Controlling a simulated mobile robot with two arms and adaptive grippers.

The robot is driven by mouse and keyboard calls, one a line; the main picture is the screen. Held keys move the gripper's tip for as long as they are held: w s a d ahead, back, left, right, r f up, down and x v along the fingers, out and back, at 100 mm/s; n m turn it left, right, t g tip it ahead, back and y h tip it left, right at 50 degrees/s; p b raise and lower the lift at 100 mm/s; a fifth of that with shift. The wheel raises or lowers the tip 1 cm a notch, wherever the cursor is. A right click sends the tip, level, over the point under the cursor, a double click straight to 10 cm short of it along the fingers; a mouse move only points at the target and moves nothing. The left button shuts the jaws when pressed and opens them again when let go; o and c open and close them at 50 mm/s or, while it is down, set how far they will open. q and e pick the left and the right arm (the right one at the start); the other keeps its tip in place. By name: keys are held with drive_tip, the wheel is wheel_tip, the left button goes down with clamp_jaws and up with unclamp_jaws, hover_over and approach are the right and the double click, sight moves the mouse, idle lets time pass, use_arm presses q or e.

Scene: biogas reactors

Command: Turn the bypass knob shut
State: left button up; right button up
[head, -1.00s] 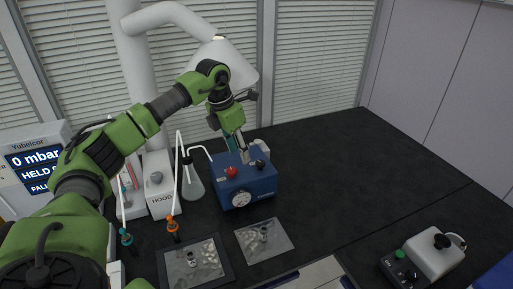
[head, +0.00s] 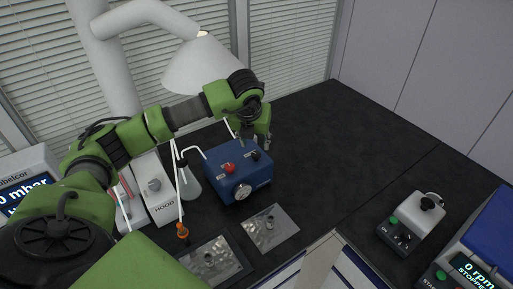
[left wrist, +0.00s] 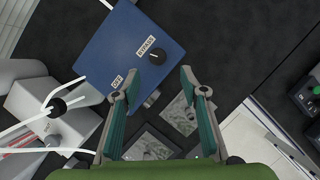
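The blue box (head: 239,178) stands on the dark bench, with a red knob (head: 228,168) and a black knob (head: 254,156) on top and a round gauge on its front. In the left wrist view the black knob (left wrist: 157,56) sits beside a BYPASS label, just beyond the gap between my fingertips. An OFF label is near one finger; the red knob is not visible there. My left gripper (head: 257,138) is over the back right of the box. Its fingers (left wrist: 152,87) are apart and empty, not touching the knob. My right gripper is out of view.
A flask (head: 190,183) with tubing stands left of the box, near the white HOOD unit (head: 156,190). Metal trays (head: 283,236) lie in front. A stirrer-like unit (head: 415,222) and a display reading 0 rpm are at right. The bench right of the box is clear.

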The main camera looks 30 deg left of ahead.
sight(256, 153)
use_arm(q)
drive_tip(key=p+x, duration=0.2)
drive_tip(key=x, duration=0.5)
drive_tip(key=shift+w+a+f, duration=0.1)
drive_tip(key=shift+a+f, duration=0.05)
drive_tip(key=shift+f, duration=0.2)
drive_tip(key=shift+a+f, duration=0.1)
drive_tip(key=shift+f, duration=0.05)
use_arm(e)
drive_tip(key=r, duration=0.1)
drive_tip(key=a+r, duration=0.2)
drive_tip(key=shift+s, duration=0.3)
use_arm(q)
drive_tip(key=shift+c, duration=0.5)
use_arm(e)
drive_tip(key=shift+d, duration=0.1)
